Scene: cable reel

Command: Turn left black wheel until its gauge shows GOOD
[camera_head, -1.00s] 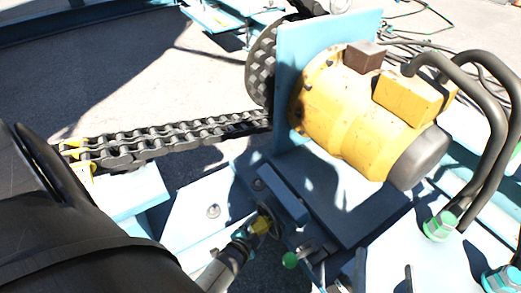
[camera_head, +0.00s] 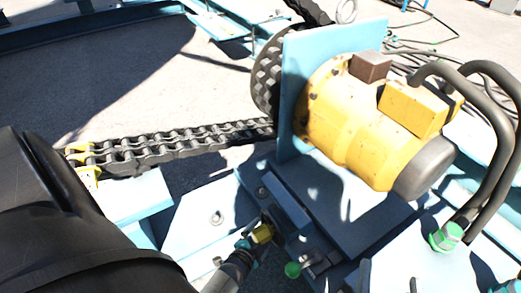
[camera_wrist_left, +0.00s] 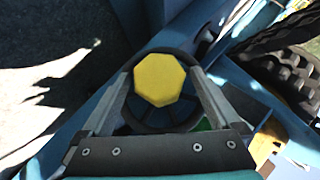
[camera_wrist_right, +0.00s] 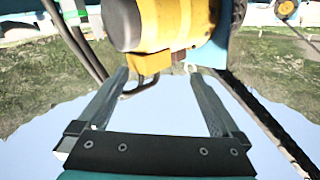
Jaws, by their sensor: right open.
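In the left wrist view a black wheel (camera_wrist_left: 167,126) with spokes and a yellow eight-sided hub (camera_wrist_left: 159,80) lies between the fingers of my left gripper (camera_wrist_left: 160,74). The fingers stand apart on either side of the hub, over the wheel's rim; whether they touch it I cannot tell. No gauge can be read.
A yellow motor (camera_head: 350,120) on a blue upright plate (camera_head: 300,80) stands just behind the wheel, with thick black hoses (camera_head: 490,90) at its right. A heavy chain (camera_head: 180,145) runs left from the sprocket (camera_head: 267,75).

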